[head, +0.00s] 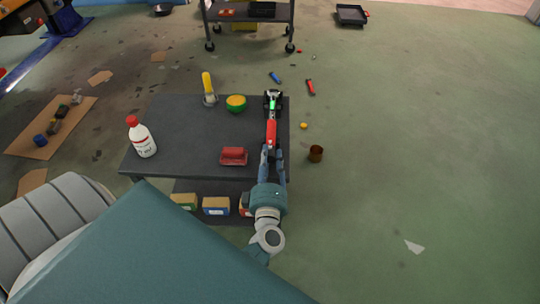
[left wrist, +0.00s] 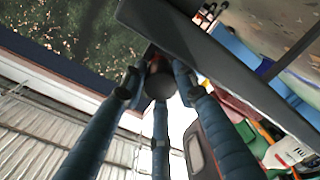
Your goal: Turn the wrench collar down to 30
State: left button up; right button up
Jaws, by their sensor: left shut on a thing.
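The wrench (head: 271,133) has a red body and a bright green part toward its far end. It lies along the right edge of the dark workbench (head: 190,120), its far end at a black holder (head: 273,97). My left gripper (head: 271,153) is shut on the wrench's near end, in line with it. In the left wrist view, the fingers of the gripper (left wrist: 158,78) close around a dark, rounded end of the wrench (left wrist: 158,88). The collar's scale cannot be read, and the fingers partly cover the collar area. My right gripper is out of view.
Boxes (head: 216,205) sit on the lower shelf. A brown can (head: 316,153) stands on the floor to the right.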

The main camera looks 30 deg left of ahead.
pick_arm(q)
jog(key=shift+d+f, duration=0.15)
jog(key=shift+f, duration=0.1)
jog(key=o, duration=0.9)
jog(key=shift+c, duration=0.2)
jog(key=shift+o, duration=0.2)
jog(key=shift+r, duration=0.1)
jog(key=v, duration=0.7)
jog(key=shift+s+d, duration=0.15)
jog(key=shift+s, duration=0.1)
